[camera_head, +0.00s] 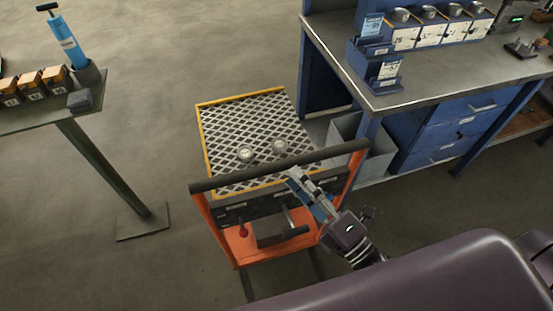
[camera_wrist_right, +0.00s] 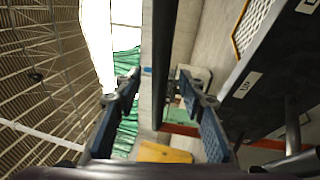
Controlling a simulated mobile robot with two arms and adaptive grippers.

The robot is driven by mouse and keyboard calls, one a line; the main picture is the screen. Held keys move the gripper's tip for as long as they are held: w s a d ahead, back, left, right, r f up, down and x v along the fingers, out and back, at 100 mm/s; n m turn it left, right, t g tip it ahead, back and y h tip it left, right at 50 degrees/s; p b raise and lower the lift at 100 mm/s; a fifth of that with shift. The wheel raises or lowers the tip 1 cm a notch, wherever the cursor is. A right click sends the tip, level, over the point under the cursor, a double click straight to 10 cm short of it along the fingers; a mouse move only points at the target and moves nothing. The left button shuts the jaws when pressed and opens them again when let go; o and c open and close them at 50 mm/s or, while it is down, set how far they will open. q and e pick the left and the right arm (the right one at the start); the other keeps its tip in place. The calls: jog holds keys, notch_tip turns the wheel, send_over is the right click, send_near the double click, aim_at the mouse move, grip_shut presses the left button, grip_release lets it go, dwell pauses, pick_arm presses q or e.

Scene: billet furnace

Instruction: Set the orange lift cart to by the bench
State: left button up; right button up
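The orange lift cart (camera_head: 240,250) stands beside the blue bench (camera_head: 405,95), just left of the bench's near-left leg. Its mesh platform (camera_head: 228,123) is edged in yellow, and a dark handle bar (camera_head: 232,181) crosses its near side. My right gripper (camera_head: 297,183) is at the handle bar, right of its middle. In the right wrist view the gripper (camera_wrist_right: 160,76) has its fingers apart, with a dark bar (camera_wrist_right: 163,40) between them and gaps visible. I cannot tell whether a finger touches it. My left gripper is out of view.
Two small round pale objects (camera_head: 246,154) lie on the platform. A grey bin (camera_head: 347,135) stands under the bench, close to the cart's right side. A stand (camera_head: 100,115) with boxes and a blue cylinder is at left. Floor is clear between stand and cart.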

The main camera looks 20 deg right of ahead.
aim_at(286, 169)
jog(key=p+x, duration=0.1)
jog(key=x, duration=0.3)
jog(key=shift+w+r, duration=0.1)
jog(key=shift+w, duration=0.05)
jog(key=shift+w+a, duration=0.3)
jog(key=shift+w, duration=0.2)
jog(key=c, duration=0.7)
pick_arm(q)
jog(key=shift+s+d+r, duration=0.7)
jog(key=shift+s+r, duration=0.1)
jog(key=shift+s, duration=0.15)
pick_arm(e)
grip_shut()
